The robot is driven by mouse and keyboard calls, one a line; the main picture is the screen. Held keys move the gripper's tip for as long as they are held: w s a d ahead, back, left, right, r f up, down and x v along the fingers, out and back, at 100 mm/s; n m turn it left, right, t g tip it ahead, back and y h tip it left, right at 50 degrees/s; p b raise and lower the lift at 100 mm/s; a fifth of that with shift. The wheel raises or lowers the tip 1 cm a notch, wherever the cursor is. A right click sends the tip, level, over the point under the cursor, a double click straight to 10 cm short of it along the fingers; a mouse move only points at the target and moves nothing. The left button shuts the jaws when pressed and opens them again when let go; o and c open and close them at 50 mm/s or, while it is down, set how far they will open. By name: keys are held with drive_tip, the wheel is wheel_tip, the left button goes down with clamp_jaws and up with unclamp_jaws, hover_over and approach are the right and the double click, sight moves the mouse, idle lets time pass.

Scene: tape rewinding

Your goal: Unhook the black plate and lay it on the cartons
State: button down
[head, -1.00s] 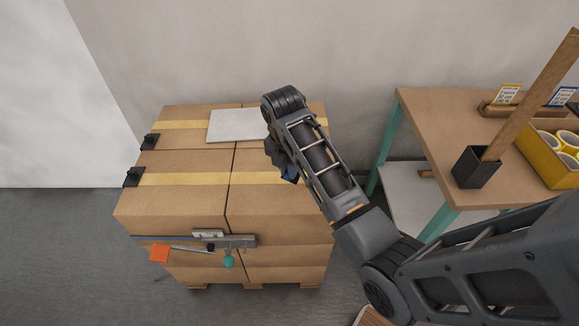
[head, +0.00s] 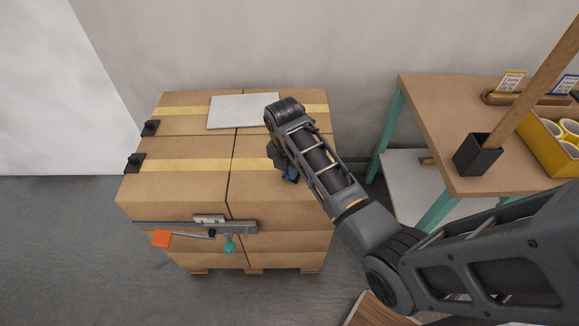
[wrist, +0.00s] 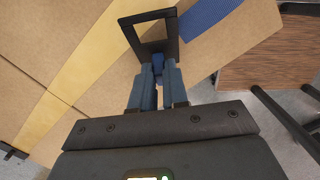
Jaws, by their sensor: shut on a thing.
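My gripper (wrist: 158,72) has blue fingers, shut on the lower edge of the black plate (wrist: 171,28). The plate is frame-like, with a squarish opening through which carton and yellow tape show. It appears tilted over the cartons' top; whether it touches them I cannot tell. In the head view my gripper (head: 288,172) is low over the right part of the cartons (head: 180,185), mostly behind my wrist, and the plate is hidden. The cartons are brown, stacked on a pallet, with yellow tape across their tops.
A pale flat sheet (head: 235,112) lies at the back of the cartons. Black clips (head: 134,162) sit on their left edge. A metal bar (head: 215,226) with orange and teal parts runs along their front. A workbench (head: 430,125) stands right. A blue ribbed patch (wrist: 207,12) lies beyond the plate.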

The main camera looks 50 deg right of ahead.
drive_tip(key=c, duration=1.1)
unclamp_jaws()
drive_tip(key=shift+o, duration=0.6)
drive_tip(key=o, duration=0.3)
drive_tip(key=shift+r, duration=4.05)
drive_tip(key=shift+r, duration=0.1)
